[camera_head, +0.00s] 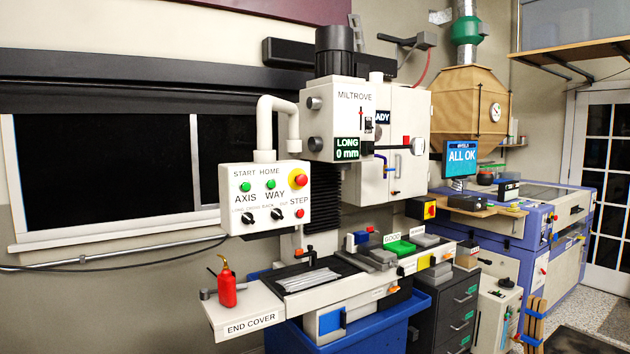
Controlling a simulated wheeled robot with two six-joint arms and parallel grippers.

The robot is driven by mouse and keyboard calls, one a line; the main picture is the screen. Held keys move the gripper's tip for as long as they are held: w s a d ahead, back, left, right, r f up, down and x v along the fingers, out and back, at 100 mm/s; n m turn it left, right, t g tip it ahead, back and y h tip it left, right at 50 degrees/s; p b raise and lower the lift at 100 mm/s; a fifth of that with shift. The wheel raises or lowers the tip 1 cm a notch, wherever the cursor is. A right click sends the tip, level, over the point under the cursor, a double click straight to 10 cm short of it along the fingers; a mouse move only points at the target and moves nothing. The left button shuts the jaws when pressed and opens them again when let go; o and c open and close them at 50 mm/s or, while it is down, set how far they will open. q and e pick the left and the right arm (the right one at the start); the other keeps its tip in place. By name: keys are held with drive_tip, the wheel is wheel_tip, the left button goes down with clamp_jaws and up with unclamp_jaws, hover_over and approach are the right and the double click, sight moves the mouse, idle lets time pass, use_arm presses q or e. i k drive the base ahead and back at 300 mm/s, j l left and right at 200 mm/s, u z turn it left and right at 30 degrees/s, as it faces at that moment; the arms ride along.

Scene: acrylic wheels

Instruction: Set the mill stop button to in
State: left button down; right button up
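The mill (352,110) stands in the middle of the view, with its white control panel (262,206) hanging from a bent pipe on its left. A large red round button (299,180) on a yellow surround sits at the panel's upper right; it looks like the mill stop button. I cannot tell at this size whether it is in or out. Green buttons labelled START and HOME are to its left, and a small red button (299,213) is below it. Neither of my grippers shows in the view.
A red oil can (226,284) stands on the mill table's left end, marked END COVER (252,324). A blue tray (365,330) is under the table. A dark drawer cabinet (450,310) and a blue-and-white machine (540,230) stand to the right. The space before the panel looks clear.

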sight(302, 180)
drive_tip(key=i+l+u, duration=0.15)
drive_tip(key=i+l, duration=0.2)
drive_tip(key=i+l+u, duration=0.15)
drive_tip(key=i+l, duration=0.2)
drive_tip(key=i+l+u, duration=0.15)
drive_tip(key=i+l, duration=0.15)
drive_tip(key=l, duration=0.25)
drive_tip(key=i+l+u, duration=0.15)
drive_tip(key=i+l, duration=0.15)
drive_tip(key=l, duration=0.2)
drive_tip(key=i+l+u, duration=0.1)
drive_tip(key=i+l, duration=0.2)
drive_tip(key=i, duration=0.05)
